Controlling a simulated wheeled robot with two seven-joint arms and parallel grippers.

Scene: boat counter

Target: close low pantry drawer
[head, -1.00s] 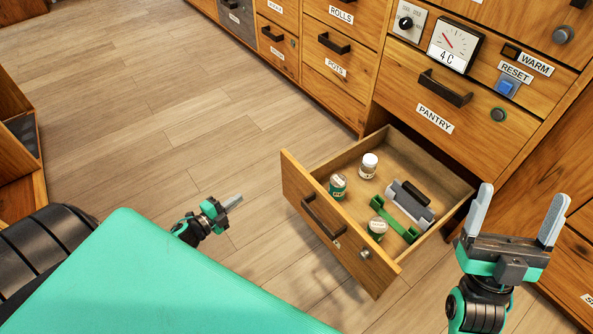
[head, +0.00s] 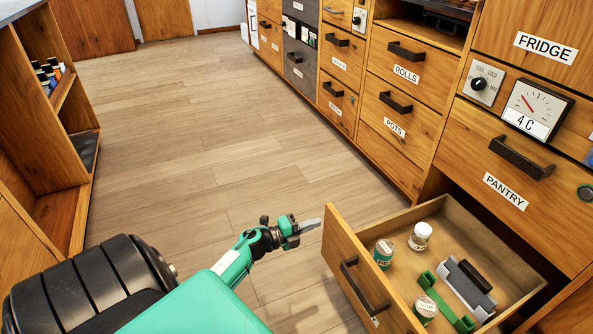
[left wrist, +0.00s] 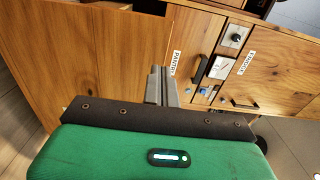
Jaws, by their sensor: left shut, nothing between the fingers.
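The low drawer (head: 345,238) below the pantry drawer is pulled well out over the floor. Its front carries a dark handle (head: 362,284). Inside it stand several small jars, among them a white-capped one (head: 420,236), with a green holder (head: 440,300) and a grey and black item (head: 468,286). My left gripper (head: 312,225) is shut and empty, just left of the drawer front's far end and apart from it. In the left wrist view its fingers (left wrist: 160,85) point toward wooden fronts, with the PANTRY label beside them. My right gripper is not in view.
The closed PANTRY drawer (head: 515,185) is above the open one, with the FRIDGE panel (head: 545,48) higher. Closed drawers line the right side. An open shelf (head: 62,95) stands at the left. The wooden floor (head: 190,150) between is clear.

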